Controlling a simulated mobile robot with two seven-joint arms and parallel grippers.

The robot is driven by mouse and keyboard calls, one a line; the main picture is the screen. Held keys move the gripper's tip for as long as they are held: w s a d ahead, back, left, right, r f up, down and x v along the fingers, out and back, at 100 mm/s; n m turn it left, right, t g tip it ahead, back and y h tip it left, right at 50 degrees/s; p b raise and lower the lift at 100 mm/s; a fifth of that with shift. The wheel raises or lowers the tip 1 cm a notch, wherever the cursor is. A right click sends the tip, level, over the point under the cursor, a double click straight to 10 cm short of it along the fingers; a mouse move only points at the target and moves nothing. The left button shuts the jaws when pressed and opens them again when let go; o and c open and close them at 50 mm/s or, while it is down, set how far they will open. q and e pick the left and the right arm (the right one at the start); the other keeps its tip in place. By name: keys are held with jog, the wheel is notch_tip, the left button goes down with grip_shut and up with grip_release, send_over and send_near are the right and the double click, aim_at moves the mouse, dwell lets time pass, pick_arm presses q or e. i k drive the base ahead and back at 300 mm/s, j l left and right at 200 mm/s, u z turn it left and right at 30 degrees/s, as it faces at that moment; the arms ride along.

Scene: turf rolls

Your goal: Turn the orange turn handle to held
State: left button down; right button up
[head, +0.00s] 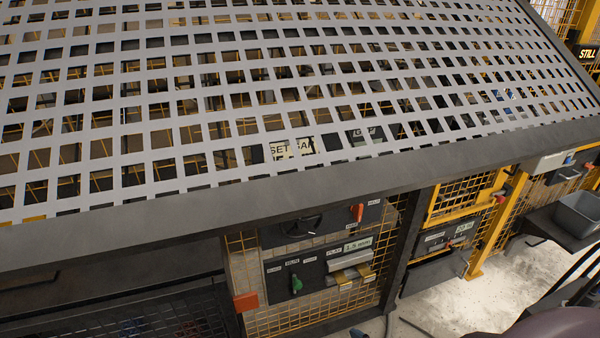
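An orange handle (357,212) sits near the right end of a dark upper control panel (330,224), below the front edge of the grey perforated sheet. The handle looks close to upright, with a slight tilt. Small white labels lie around it, too small to read surely, so I cannot tell which marked position it points to. Neither of my grippers shows in the head view.
A lower panel (278,268) carries a green handle (296,284). The perforated sheet's dark front rail (230,207) overhangs the panels. A red-orange block (246,302) sticks out at left. Yellow mesh fencing and a grey bin (578,214) stand at right. Pale floor (480,300) shows lower right.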

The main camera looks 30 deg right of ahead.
aim_at(358, 209)
jog(key=z, duration=1.45)
